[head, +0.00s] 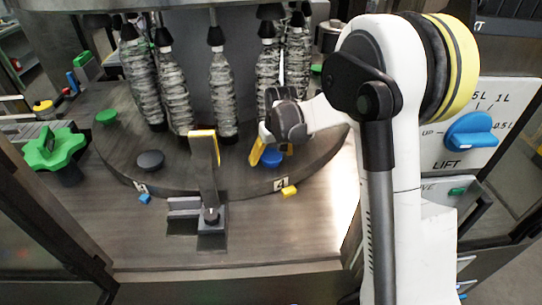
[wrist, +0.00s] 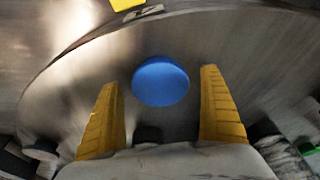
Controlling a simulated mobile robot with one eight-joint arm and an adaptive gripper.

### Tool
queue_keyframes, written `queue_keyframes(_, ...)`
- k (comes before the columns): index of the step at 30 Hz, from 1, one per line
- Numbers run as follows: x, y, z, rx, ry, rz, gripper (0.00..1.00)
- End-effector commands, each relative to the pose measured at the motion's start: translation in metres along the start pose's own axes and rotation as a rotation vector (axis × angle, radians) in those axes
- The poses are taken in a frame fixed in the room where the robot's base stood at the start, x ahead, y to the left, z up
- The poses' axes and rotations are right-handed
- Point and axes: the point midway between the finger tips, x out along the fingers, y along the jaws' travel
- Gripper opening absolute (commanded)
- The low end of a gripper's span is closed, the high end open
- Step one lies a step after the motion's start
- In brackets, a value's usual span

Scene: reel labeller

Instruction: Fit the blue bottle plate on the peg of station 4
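The blue bottle plate (head: 271,157) is a round disc on the dark turntable (head: 230,178), just inward of the "4" label (head: 281,184). In the wrist view the blue plate (wrist: 160,81) lies between and slightly beyond my two yellow fingertips, with a gap on each side. My gripper (head: 266,152) is open above and around it, partly hiding it in the head view. The peg of station 4 is not visible, and I cannot tell whether the plate sits on it.
A dark grey plate (head: 150,160) and a green plate (head: 106,117) lie left on the turntable. Several wrapped bottles (head: 222,95) hang behind my gripper. A yellow-topped upright arm (head: 204,165) stands at front. A small yellow block (head: 289,191) lies by the rim.

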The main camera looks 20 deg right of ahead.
Motion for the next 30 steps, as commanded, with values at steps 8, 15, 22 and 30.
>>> queue_keyframes(8,-0.008,0.0,0.0,0.0,0.0,0.0,0.92)
queue_keyframes(15,-0.056,0.0,0.001,0.0,0.0,0.0,0.92)
queue_keyframes(22,-0.102,0.0,0.001,0.0,0.0,0.0,0.92)
queue_keyframes(30,-0.12,0.0,0.0,0.0,0.0,0.0,0.92)
